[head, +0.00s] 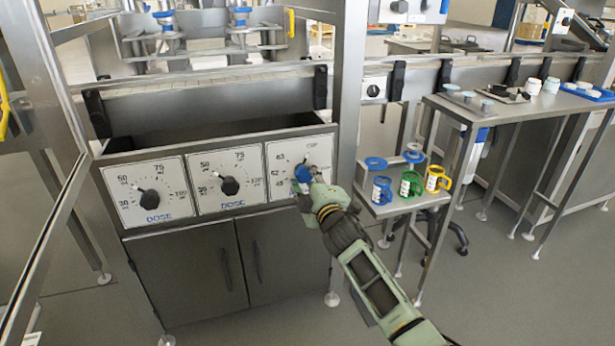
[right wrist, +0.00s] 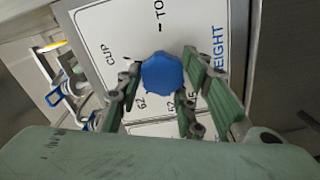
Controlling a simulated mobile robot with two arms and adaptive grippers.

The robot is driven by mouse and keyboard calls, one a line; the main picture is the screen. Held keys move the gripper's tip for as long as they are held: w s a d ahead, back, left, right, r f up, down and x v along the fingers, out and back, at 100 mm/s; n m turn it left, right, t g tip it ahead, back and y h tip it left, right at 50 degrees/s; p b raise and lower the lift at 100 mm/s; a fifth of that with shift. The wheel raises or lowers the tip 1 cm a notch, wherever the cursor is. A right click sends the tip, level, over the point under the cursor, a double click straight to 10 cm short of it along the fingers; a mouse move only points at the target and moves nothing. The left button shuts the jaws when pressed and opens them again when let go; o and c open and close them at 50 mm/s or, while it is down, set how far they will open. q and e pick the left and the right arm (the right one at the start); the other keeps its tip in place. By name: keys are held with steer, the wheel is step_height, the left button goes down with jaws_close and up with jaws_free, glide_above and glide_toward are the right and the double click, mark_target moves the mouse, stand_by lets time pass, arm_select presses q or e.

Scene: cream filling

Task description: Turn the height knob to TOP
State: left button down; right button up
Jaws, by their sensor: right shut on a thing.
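The blue height knob (head: 303,174) is on the rightmost of three white dial panels (head: 285,150) on the machine's front. In the right wrist view the knob (right wrist: 162,72) sits between my two green fingers (right wrist: 160,98), one on each side. My right gripper (head: 309,180) is shut on it. The panel shows the marks "CUP", "62", "52", "45", a partly cut "TO" and "HEIGHT". The knob's pointer is hidden, so its setting cannot be read. My left gripper is not in view.
Two dose dials with black knobs (head: 146,197) (head: 230,186) are left of the height panel. A small shelf (head: 405,206) to the right holds blue, green and yellow mugs. A steel post (head: 347,90) stands just right of the panel. A metal table (head: 530,108) is further right.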

steer(key=m, duration=0.2)
steer(key=r+m+p, duration=0.1)
steer(key=m, duration=0.1)
steer(key=shift+w+d+m+p, duration=0.1)
steer(key=shift+m+p, duration=0.55)
steer(key=shift+m, duration=0.65)
steer(key=m+p, duration=0.1)
steer(key=m, duration=0.2)
steer(key=shift+d+f, duration=0.1)
steer(key=shift+d, duration=0.05)
steer(key=shift+c, duration=0.2)
steer(key=m, duration=0.3)
steer(key=shift+f+p, duration=0.1)
steer(key=shift+p, duration=0.25)
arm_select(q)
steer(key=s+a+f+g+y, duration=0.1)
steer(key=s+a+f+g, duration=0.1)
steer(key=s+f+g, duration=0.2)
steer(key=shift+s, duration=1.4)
arm_select(e)
steer(key=shift+d+f+m, duration=0.1)
steer(key=shift+f+m, duration=0.05)
steer(key=shift+m, duration=1.45)
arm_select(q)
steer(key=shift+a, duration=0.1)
